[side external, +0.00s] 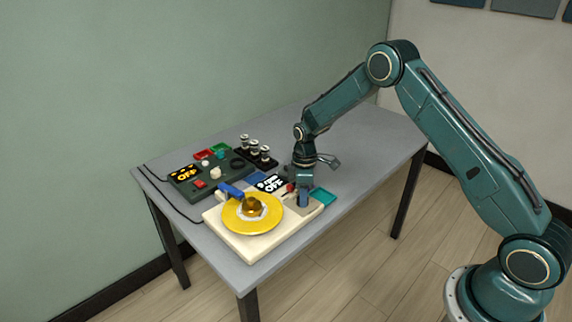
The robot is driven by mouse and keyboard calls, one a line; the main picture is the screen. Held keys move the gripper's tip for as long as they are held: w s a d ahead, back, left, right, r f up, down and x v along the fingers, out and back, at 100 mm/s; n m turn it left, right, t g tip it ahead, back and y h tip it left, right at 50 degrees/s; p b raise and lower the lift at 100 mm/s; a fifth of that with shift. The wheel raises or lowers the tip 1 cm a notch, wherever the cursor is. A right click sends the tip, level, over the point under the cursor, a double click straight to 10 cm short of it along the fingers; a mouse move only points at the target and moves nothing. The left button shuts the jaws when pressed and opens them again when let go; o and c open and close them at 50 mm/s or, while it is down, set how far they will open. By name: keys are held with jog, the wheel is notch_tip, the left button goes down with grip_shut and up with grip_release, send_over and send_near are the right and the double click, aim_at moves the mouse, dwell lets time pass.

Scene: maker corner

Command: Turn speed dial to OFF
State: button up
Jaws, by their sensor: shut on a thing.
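A cream turntable-like unit (242,246) with a yellow round platter (232,224) and a blue arm sits at the table's front. A small dark display (269,183) with white lettering stands at its back edge; the lettering is too small to read surely. My gripper (303,200) points down over the unit's right end, low at its top. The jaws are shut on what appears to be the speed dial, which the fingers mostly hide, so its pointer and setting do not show. A small red part shows just left of the fingers.
A dark green box (227,181) with an orange-lettered display (184,174), a red switch (199,183) and pale knobs stands behind left. A black rack (268,164) of several small jars is beside it. The table's right side is clear.

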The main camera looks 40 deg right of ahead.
jog(key=shift+n, duration=1.2)
jog(key=o, duration=1)
jog(key=shift+r, duration=0.1)
jog(key=shift+w+d+r, duration=0.1)
jog(key=shift+w+r, duration=0.1)
jog(key=shift+r, duration=3.2)
jog(key=shift+w+d+r, duration=0.1)
jog(key=shift+w+r, duration=0.05)
jog(key=shift+r, duration=3.25)
